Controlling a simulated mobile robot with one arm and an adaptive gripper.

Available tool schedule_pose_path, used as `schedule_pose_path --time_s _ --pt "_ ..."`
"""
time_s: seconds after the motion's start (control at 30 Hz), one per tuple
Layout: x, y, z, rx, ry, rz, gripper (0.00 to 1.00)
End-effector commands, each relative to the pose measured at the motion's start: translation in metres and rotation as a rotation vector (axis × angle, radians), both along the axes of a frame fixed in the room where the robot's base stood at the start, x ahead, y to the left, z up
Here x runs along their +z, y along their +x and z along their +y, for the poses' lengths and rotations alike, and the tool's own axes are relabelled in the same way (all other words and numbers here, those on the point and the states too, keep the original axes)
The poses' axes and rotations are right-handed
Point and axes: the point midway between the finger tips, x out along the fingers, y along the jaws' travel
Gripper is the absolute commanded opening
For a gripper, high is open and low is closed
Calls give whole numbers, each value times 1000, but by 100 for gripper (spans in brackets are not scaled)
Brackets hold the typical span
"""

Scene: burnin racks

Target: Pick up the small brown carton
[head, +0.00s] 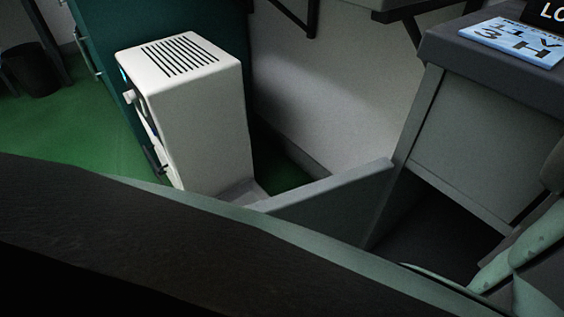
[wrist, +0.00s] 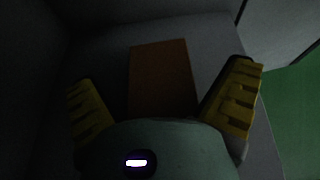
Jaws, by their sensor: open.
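The small brown carton (wrist: 162,72) shows in the wrist view as a plain brown rectangle on a dark grey surface (wrist: 205,28). My gripper (wrist: 163,80) is open, with one yellow finger to the left of the carton and one to the right. A gap shows between each finger and the carton in this view. The gripper's body hides the carton's near end. How far the fingertips are from the carton in depth is hard to tell in the dim light. The carton and the fingers do not show in the head view.
In the head view, a white vented box (head: 215,110) stands beside a teal cabinet (head: 110,50). A grey open door or panel (head: 335,205) stands by a grey cabinet (head: 470,140) with a blue sign (head: 515,42) on top. Green floor (head: 60,130) is open at left.

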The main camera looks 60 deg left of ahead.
Motion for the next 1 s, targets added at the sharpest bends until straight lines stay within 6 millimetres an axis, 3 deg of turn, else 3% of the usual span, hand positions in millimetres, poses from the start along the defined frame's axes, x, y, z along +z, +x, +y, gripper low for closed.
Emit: schedule_pose_path --time_s 0.27,1.0 --pt "-1 1 -4 0 0 -2 100" --pt "-2 1 -3 2 4 -2 24"
